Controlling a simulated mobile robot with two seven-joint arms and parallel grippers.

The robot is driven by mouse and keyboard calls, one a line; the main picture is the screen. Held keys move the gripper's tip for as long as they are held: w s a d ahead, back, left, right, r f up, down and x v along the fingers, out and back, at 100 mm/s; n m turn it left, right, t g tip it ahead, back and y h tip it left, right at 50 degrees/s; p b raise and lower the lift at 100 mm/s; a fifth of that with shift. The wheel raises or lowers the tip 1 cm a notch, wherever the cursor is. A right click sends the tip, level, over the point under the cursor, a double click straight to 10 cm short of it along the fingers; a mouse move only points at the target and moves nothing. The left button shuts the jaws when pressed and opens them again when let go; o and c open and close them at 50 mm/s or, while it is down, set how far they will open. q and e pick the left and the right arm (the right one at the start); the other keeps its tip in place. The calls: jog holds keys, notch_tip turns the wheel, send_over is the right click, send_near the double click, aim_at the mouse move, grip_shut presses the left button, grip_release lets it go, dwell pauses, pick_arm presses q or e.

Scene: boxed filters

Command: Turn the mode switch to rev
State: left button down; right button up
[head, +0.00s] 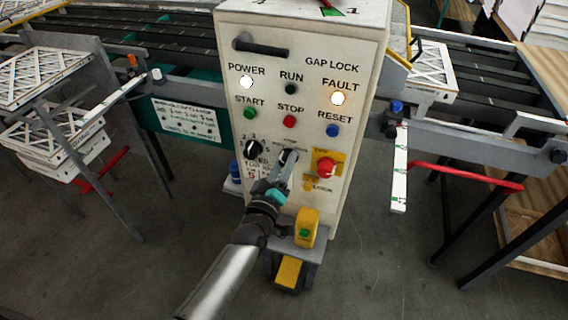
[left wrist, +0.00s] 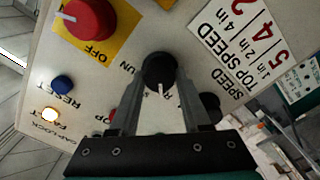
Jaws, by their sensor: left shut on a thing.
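The mode switch is a black round knob on the front of the pale control cabinet (head: 229,175). It shows in the left wrist view (left wrist: 158,68) with a white pointer mark toward the bottom of that picture. Its lettering is partly covered by my fingers. My left gripper (head: 286,160) reaches up to the cabinet's lower middle. In the left wrist view its two fingers stand on either side of the knob, shut on it. In the head view the knob is mostly hidden behind the gripper. My right gripper is in neither view.
The black speed knob (head: 253,149) is close on the left. The red OFF knob (head: 326,167) on its yellow plate is close on the right. START (head: 250,113), STOP (head: 289,121) and RESET (head: 333,130) buttons are above. POWER and FAULT lamps glow. A yellow device (head: 306,228) stands below.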

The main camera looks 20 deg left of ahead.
pick_arm(q)
jog(key=shift+c, duration=1.9)
grip_release()
jog(key=s, duration=1.5)
jog(key=shift+a, duration=0.25)
jog(key=shift+s, duration=0.1)
